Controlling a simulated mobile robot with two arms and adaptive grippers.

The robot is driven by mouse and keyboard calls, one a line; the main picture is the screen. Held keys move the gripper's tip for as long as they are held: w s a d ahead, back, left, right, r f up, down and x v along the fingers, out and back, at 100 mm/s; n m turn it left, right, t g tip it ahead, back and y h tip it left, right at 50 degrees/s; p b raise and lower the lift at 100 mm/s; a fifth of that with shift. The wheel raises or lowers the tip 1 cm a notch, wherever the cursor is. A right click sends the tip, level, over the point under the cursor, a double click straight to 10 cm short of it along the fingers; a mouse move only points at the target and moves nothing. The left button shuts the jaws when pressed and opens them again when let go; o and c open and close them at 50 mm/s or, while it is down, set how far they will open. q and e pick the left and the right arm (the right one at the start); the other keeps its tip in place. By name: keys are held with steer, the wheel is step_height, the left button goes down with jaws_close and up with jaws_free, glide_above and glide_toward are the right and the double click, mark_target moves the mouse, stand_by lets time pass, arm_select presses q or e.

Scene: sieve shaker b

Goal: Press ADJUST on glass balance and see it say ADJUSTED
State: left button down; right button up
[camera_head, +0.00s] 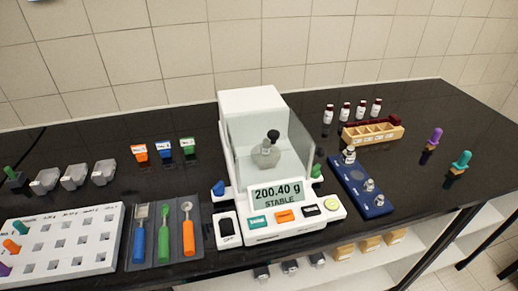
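The glass balance (254,170) stands at the middle of the black bench, with a white body and clear glass walls. Its display (277,194) reads 200.40 g STABLE. A grey rounded weight or flask with a dark knob (266,153) sits inside the chamber. Neither of my grippers is in view.
A dark switch block marked OFF (227,227) stands left of the panel. A tool tray (175,215) and a white perforated board (66,222) lie further left. A blue block with metal knobs (358,187) is close on the right, with a wooden rack (371,134) behind it.

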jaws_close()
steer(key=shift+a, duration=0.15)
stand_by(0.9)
